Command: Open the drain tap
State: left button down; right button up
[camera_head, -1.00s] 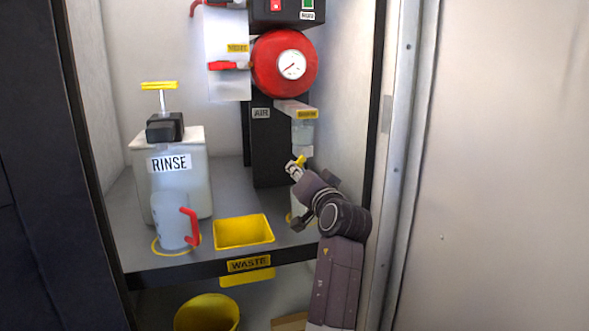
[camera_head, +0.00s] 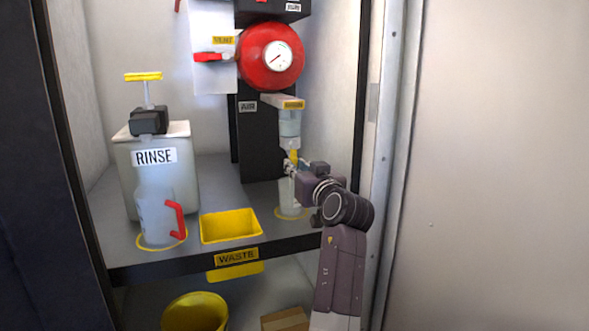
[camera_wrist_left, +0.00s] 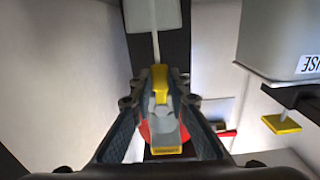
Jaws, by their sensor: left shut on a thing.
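The drain tap (camera_head: 293,156) has a small yellow handle under a clear bowl (camera_head: 289,124) with a yellow label. In the head view the handle stands roughly upright. My left gripper (camera_head: 288,167) is at the tap, its fingers partly hidden behind its own wrist. In the left wrist view the yellow tap handle (camera_wrist_left: 160,78) sits between the two fingertips (camera_wrist_left: 160,84), which are closed on it. A clear cup (camera_head: 290,197) stands on the shelf below the tap, partly covered by my gripper. My right gripper is not in view.
A RINSE tank (camera_head: 184,177) with a yellow-handled pump and a jug (camera_head: 155,217) with a red handle stand left. A yellow waste tray (camera_head: 230,226) is in the shelf. A red tank (camera_head: 258,66) with a gauge is above. The cabinet's right wall is close to my arm.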

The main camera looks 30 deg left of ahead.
aim_at(293, 126)
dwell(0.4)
pick_arm(q)
jog(key=c, duration=1.8)
grip_release()
jog(key=shift+c, duration=0.2)
notch_tip(293, 126, up, 10)
jog(key=shift+f, duration=0.1)
